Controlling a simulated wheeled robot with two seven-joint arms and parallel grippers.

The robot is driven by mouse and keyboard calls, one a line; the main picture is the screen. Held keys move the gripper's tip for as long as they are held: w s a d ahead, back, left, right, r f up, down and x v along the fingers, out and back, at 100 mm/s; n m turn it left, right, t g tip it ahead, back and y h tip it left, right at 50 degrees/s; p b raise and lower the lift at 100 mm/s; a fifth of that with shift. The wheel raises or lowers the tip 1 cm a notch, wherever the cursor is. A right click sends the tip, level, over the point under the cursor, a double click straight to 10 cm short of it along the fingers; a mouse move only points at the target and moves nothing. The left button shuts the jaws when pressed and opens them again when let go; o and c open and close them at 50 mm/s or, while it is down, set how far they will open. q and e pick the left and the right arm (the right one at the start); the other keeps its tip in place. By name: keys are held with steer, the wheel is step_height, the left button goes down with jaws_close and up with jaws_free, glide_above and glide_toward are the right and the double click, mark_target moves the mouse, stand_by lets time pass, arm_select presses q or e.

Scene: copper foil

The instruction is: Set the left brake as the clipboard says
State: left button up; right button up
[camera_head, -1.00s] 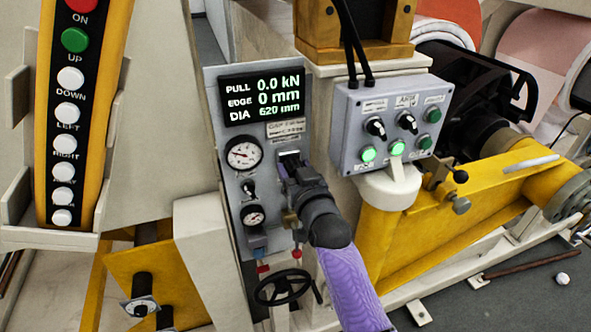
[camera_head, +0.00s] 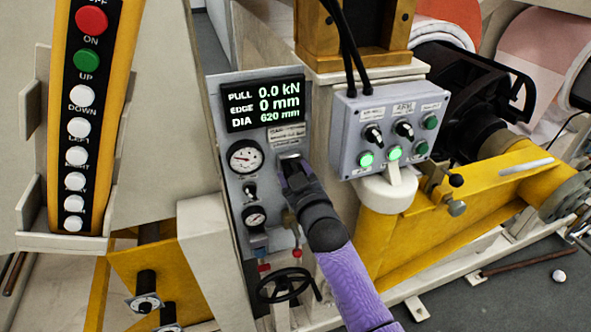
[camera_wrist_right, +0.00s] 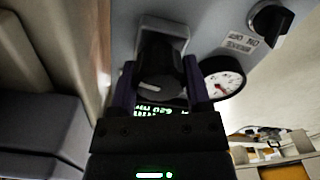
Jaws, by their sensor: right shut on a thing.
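My right gripper (camera_head: 292,166) reaches up to the grey control panel (camera_head: 225,150), just right of the upper pressure gauge (camera_head: 245,156). In the right wrist view its two fingers are on either side of a black knob (camera_wrist_right: 155,70) with a white pointer line, and they are shut on it. The knob sits on a light grey plate. In the head view my gripper hides most of this knob. The panel display (camera_head: 264,103) reads pull 0.0 kN, edge 0 mm, dia 620 mm. My left gripper is not in view, and no clipboard shows.
A lower gauge (camera_head: 255,216) and a black handwheel (camera_head: 285,285) are below. A grey switch box (camera_head: 388,128) with lit green buttons stands to the right. A yellow button pendant (camera_head: 84,120) hangs at left. A yellow machine arm (camera_head: 440,222) fills the lower right.

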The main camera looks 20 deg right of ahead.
steer(key=shift+n, duration=0.8)
steer(key=o, duration=1.3)
steer(key=shift+c, duration=0.2)
steer(key=shift+s+p, duration=0.35)
steer(key=shift+p, duration=0.05)
steer(key=s+p, duration=0.1)
steer(key=s, duration=0.8)
steer(key=shift+d+p, duration=0.15)
steer(key=shift+p, duration=0.15)
